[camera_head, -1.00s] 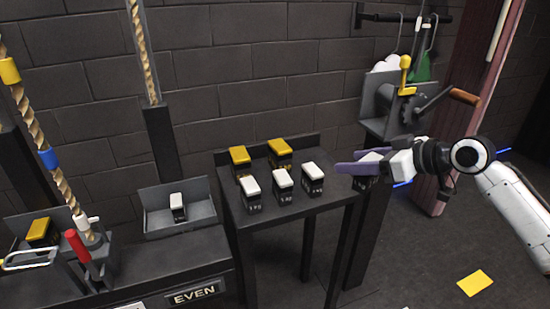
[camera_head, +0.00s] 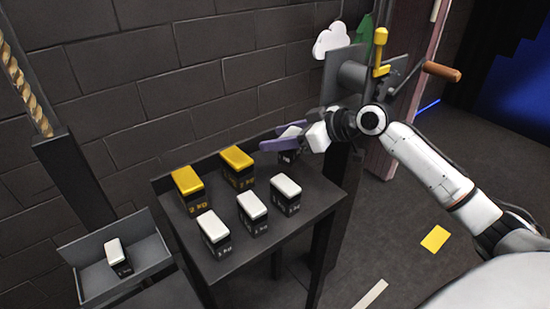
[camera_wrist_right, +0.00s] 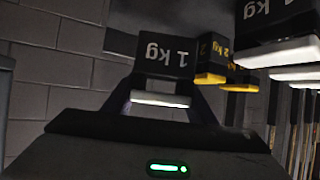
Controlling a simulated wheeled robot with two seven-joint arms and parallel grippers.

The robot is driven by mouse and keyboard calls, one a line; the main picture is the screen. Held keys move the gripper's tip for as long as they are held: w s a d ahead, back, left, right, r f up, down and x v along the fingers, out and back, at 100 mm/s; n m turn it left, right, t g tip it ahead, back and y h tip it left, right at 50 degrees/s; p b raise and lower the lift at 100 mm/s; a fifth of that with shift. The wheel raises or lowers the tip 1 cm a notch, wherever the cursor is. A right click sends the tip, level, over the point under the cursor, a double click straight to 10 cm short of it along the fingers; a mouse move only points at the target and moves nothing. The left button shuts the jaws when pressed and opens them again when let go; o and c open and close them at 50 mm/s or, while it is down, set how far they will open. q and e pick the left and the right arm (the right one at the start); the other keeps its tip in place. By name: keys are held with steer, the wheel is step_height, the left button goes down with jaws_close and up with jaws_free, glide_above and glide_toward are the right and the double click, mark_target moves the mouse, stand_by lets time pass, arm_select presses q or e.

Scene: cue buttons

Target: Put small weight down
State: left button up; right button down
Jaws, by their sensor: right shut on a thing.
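My right gripper (camera_head: 278,142), with purple fingers, is shut on a small black weight with a white top (camera_head: 289,156). The weight is at the back right corner of the dark table (camera_head: 240,262); I cannot tell whether it touches the top. The wrist view shows this held weight (camera_wrist_right: 165,58) upside down, marked 1 kg, between the fingers. Three other white-topped weights stand in the front row: left (camera_head: 213,231), middle (camera_head: 252,212) and right (camera_head: 284,193). Two larger yellow-topped weights, left (camera_head: 188,188) and right (camera_head: 238,166), stand behind them. My left gripper is out of view.
A grey tray (camera_head: 150,254) at lower left holds another white-topped weight (camera_head: 116,257). A dark post with a rope (camera_head: 28,85) rises behind it. A crank with a wooden handle (camera_head: 441,71) stands behind my right arm. A yellow patch (camera_head: 435,238) lies on the floor.

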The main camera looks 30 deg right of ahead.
steer(key=shift+w+f, duration=0.15)
steer(key=shift+f, duration=2.3)
steer(key=shift+f, duration=0.15)
steer(key=c, duration=0.8)
jaws_free()
steer(key=shift+f, duration=0.15)
steer(key=shift+o, duration=0.2)
